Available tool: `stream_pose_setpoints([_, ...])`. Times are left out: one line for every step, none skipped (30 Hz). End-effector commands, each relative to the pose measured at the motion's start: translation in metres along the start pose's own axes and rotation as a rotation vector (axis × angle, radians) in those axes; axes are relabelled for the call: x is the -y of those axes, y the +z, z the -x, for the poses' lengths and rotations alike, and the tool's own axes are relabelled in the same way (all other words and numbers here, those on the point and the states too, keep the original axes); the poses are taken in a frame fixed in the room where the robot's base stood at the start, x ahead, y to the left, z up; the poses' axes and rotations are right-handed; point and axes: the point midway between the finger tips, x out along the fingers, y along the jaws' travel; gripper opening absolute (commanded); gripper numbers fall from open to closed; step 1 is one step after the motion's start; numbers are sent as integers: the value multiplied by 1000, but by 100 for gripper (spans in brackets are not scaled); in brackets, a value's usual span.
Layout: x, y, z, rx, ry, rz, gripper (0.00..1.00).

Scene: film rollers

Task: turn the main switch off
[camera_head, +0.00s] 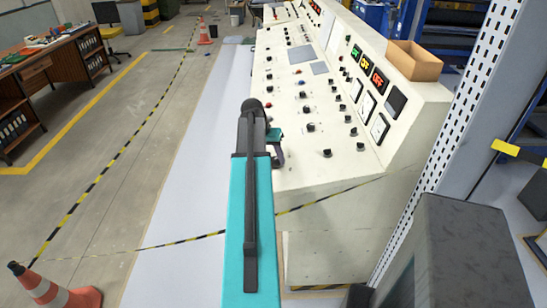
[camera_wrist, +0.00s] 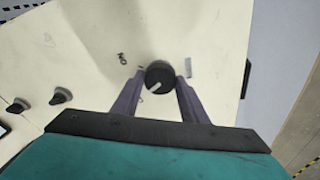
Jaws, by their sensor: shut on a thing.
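The main switch, a round black knob with a pale pointer line (camera_wrist: 159,77), sits on the cream control panel (camera_wrist: 90,55). My gripper (camera_wrist: 158,80) has one finger on each side of the knob and is shut on it. The pointer line slants toward the lower left in the wrist view. A small mark is on the panel left of the knob and a pale label strip is to its right. In the head view my gripper (camera_head: 277,147) is at the panel's near left edge, and my arm hides the knob there.
Other black knobs (camera_head: 327,153) are spread over the console. A cardboard box (camera_head: 413,61) sits on its top. A grey perforated post (camera_head: 458,130) stands at the right. Black-and-yellow tape crosses in front. A traffic cone (camera_head: 52,290) stands at lower left.

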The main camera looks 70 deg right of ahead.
Motion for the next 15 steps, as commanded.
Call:
stream_pose_setpoints([0, -1, 1, -2, -6, 24, 17])
stream_pose_setpoints([0, -1, 1, -2, -8, 37, 17])
stream_pose_setpoints([0, -1, 1, -2, -10, 54, 17])
stream_pose_setpoints([0, -1, 1, -2, -12, 65, 17])
stream_pose_setpoints([0, -1, 1, -2, -13, 75, 17])
stream_pose_setpoints([0, -1, 1, -3, -15, 85, 17])
stream_pose_setpoints([0, -1, 1, -3, -16, 92, 17])
stream_pose_setpoints([0, -1, 1, -3, -17, 99, 17])
stream_pose_setpoints([0, -1, 1, -3, -18, 105, 17])
stream_pose_setpoints([0, -1, 1, -3, -19, 108, 17])
stream_pose_setpoints([0, -1, 1, -3, -19, 111, 17])
stream_pose_setpoints([0, -1, 1, -3, -20, 113, 17])
stream_pose_setpoints([0, -1, 1, -3, -20, 115, 17])
stream_pose_setpoints([0, -1, 1, -3, -20, 116, 17])
stream_pose_setpoints([0, -1, 1, -3, -20, 116, 17])
